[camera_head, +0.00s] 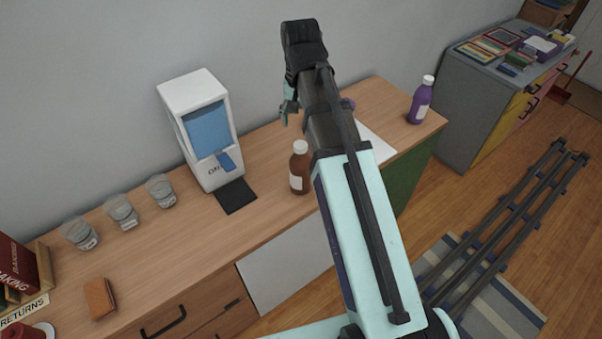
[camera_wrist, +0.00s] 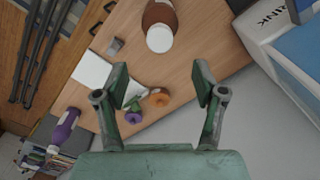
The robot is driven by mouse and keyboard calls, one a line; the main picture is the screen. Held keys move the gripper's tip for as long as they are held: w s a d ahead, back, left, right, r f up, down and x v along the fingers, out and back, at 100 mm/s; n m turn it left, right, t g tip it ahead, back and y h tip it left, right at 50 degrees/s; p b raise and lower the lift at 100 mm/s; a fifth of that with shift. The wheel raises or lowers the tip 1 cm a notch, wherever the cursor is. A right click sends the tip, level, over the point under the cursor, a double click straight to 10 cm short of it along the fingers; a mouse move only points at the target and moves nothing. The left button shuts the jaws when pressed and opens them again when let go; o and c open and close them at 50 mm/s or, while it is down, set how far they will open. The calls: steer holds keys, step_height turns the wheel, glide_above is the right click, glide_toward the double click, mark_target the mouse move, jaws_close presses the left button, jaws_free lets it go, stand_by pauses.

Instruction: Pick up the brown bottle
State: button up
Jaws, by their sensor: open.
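The brown bottle (camera_head: 298,172) has a white cap and a pale label and stands upright on the wooden counter, just left of my arm. In the wrist view the brown bottle (camera_wrist: 158,14) is at the top edge, seen from above and partly cut off. My gripper (camera_wrist: 161,84) is open, its two fingers apart and nothing held between them. The bottle lies beyond the fingertips and apart from them. In the head view my gripper (camera_head: 289,106) is partly hidden by my arm, above and behind the bottle.
A white dispenser (camera_head: 190,95) stands left of the bottle, with several glass jars (camera_head: 122,210) further left. A purple bottle (camera_head: 419,103) stands at the counter's right end. A white sheet (camera_wrist: 92,70) lies nearby.

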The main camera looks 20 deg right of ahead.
mark_target(301, 144)
steer(key=shift+f+p, duration=1.6)
steer(key=shift+f, duration=3.75)
jaws_close()
